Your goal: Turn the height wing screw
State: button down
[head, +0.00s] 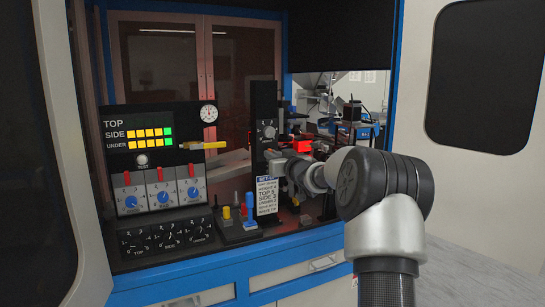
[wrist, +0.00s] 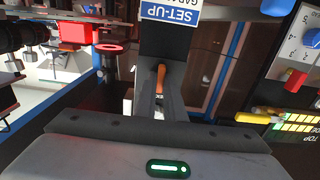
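The height wing screw seems to be the small orange piece (wrist: 160,76) between my fingertips in the wrist view. In the head view an orange bit (head: 274,154) shows at the tip of my gripper (head: 283,163), low on the front of a black column (head: 265,98). My gripper (wrist: 160,88) has its two dark fingers close on either side of the orange piece, which fills the narrow gap. The fingers look shut on it. They hide much of the screw, so its angle is unclear.
A round dial (head: 267,131) sits on the column above my gripper. A white SET-UP card (head: 267,196) hangs below. At left stand a display panel (head: 140,133), blue knobs (head: 162,197) and gauges (head: 168,238). A blue lever (head: 249,209) rises in front. Red parts (head: 293,142) sit right behind my gripper.

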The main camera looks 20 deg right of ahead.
dwell(0.3)
jog(key=shift+a+f+n+b, duration=0.15)
jog(key=shift+n+b, duration=1.9)
jog(key=shift+n, duration=2.4)
jog(key=shift+a+f+n+b, duration=0.15)
jog(key=shift+n+b, duration=1.85)
jog(key=shift+n, duration=2.45)
jog(key=shift+d, duration=0.1)
jog(key=c, duration=1.9)
grip_release()
jog(key=shift+o, duration=0.2)
jog(key=shift+r, duration=0.1)
jog(key=s, duration=1.7)
jog(key=shift+s+d, duration=0.25)
jog(key=shift+d, duration=0.05)
